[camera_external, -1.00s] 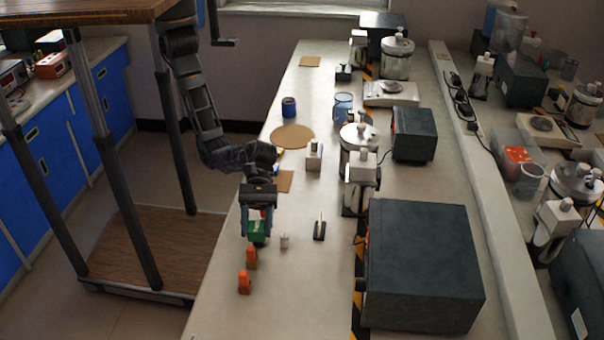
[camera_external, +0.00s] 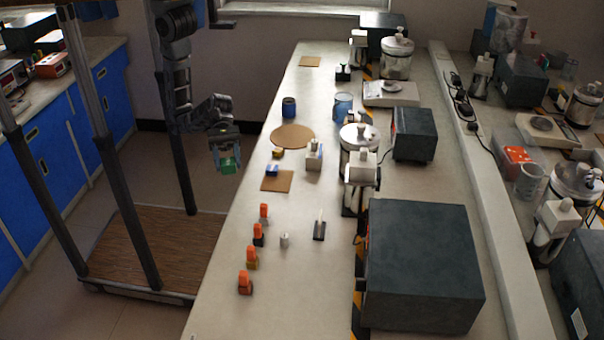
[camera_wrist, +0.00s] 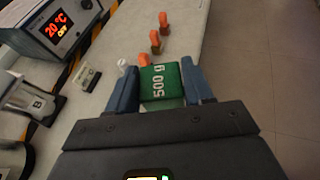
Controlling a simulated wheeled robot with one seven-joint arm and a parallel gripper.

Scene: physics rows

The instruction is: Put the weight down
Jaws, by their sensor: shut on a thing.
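The weight is a green block marked "500 g" in the wrist view (camera_wrist: 160,83). My gripper (camera_external: 226,160) is shut on it, with one blue-grey finger on each side. In the external view the green weight (camera_external: 229,166) hangs in the jaws to the left of the bench's left edge, over the floor side. It touches nothing else that I can see. The bench top (camera_external: 262,317) lies to the right of it.
Several orange-topped pieces (camera_external: 251,257) stand in a row along the bench's left edge. A square brown mat (camera_external: 277,181), a blue-and-white block (camera_external: 272,170), a round brown mat (camera_external: 292,136) and a dark blue jar (camera_external: 289,107) lie farther back. The front bench surface is largely clear.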

